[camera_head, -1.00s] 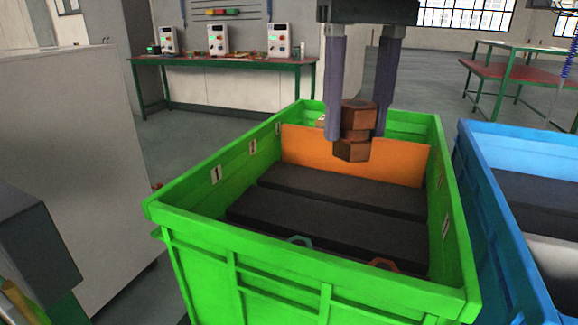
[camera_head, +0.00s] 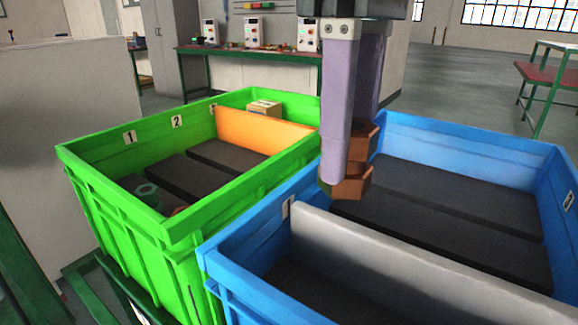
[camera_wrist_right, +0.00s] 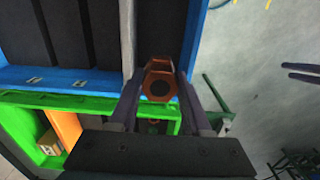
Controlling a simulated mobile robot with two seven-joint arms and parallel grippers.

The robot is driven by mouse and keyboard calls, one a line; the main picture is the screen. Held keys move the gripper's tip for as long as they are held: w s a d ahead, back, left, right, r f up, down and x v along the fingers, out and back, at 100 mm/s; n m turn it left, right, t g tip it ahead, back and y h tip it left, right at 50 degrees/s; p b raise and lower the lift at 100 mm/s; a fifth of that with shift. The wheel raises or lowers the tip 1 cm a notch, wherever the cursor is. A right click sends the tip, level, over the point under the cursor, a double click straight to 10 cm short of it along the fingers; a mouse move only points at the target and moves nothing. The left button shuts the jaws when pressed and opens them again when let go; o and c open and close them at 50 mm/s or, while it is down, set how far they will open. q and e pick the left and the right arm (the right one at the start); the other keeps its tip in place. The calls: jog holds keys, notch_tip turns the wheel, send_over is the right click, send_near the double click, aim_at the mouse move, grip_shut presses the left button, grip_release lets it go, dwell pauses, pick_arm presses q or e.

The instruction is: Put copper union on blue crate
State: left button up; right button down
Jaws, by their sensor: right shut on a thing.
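My right gripper (camera_head: 350,180) is shut on the copper union (camera_head: 356,172), a brown piece with hexagonal ends. The blue crate has a grey divider (camera_head: 400,270) and dark bottom pads. My left gripper is not in view.
The green crate (camera_head: 150,190), with an orange divider (camera_head: 262,130), a small cardboard box (camera_head: 264,108) and a teal ring (camera_head: 147,190), stands left of the blue crate. A workbench (camera_head: 250,50) with devices is behind. The blue crate's right compartment looks clear.

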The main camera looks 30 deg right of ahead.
notch_tip(320, 180, down, 20)
jog(key=b, duration=0.5)
jog(key=shift+r, duration=0.25)
jog(key=shift+f, duration=0.15)
jog(key=shift+f, duration=0.1)
jog(key=shift+c, duration=1.8)
grip_release()
jog(key=shift+w, duration=0.1)
notch_tip(320, 180, up, 12)
jog(key=p, duration=0.3)
jog(key=shift+a, duration=0.1)
